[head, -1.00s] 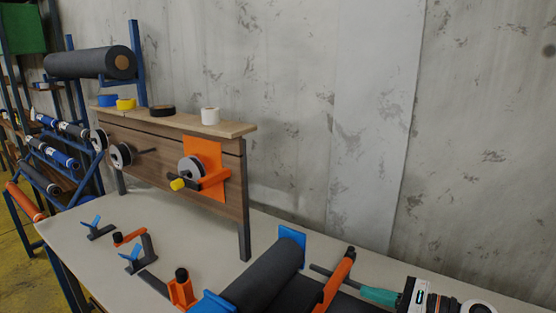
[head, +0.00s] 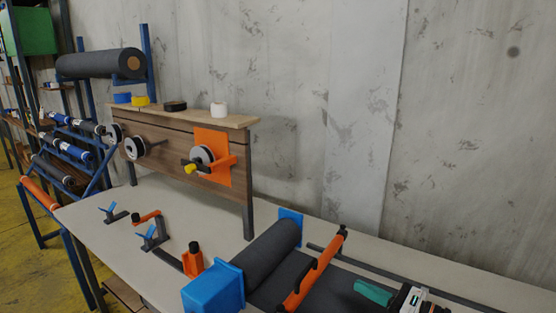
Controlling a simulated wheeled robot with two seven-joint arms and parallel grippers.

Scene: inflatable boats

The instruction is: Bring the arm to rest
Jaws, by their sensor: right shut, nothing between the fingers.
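My right gripper (head: 405,299) shows in black and white at the bottom right of the head view, cut by the lower edge. It is shut with nothing held. A teal piece (head: 373,292) shows at its left end; I cannot tell whether it belongs to the gripper or lies beyond it. The gripper is near the right end of the dark sheet (head: 338,301), to the right of an orange bar (head: 316,270). My left gripper is not in view.
On the table (head: 172,207) stand a dark roll (head: 270,252) with a blue block (head: 214,287), an orange stand (head: 193,260) and small blue-tipped clamps (head: 151,238). A wooden rack (head: 168,155) holds tape and spools. The concrete wall (head: 300,90) bounds the back.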

